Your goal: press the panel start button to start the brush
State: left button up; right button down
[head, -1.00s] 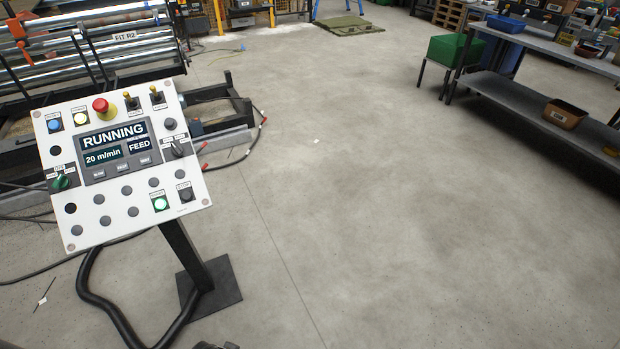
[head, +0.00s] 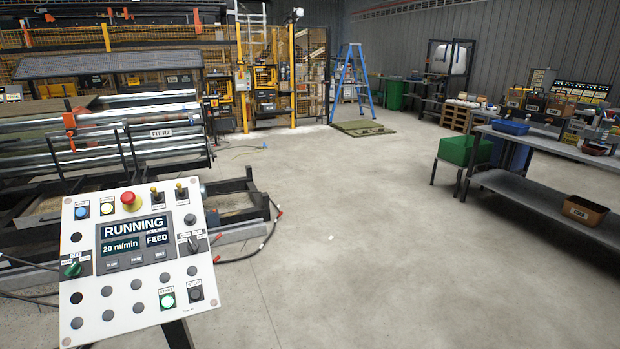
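The control panel (head: 120,330) is a white tilted plate on a dark post at the lower left of the head view. Its display (head: 135,235) reads RUNNING, 20 m/min and FEED. The start button (head: 167,301) is at the panel's lower right and glows green. A dark stop button (head: 195,293) sits just right of it. A red mushroom button (head: 131,201) is at the top, and a green selector knob (head: 73,269) at the left edge. Neither of my grippers shows in the head view. No brush can be made out.
A machine with steel rollers (head: 110,140) stands behind the panel, with cables (head: 272,232) on the floor beside it. A grey workbench (head: 560,195) with a brown bin (head: 585,211) is at the right. A blue stepladder (head: 354,80) stands at the back. The middle floor is clear.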

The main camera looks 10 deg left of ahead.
aim_at(168, 301)
jog(key=u, duration=1.6)
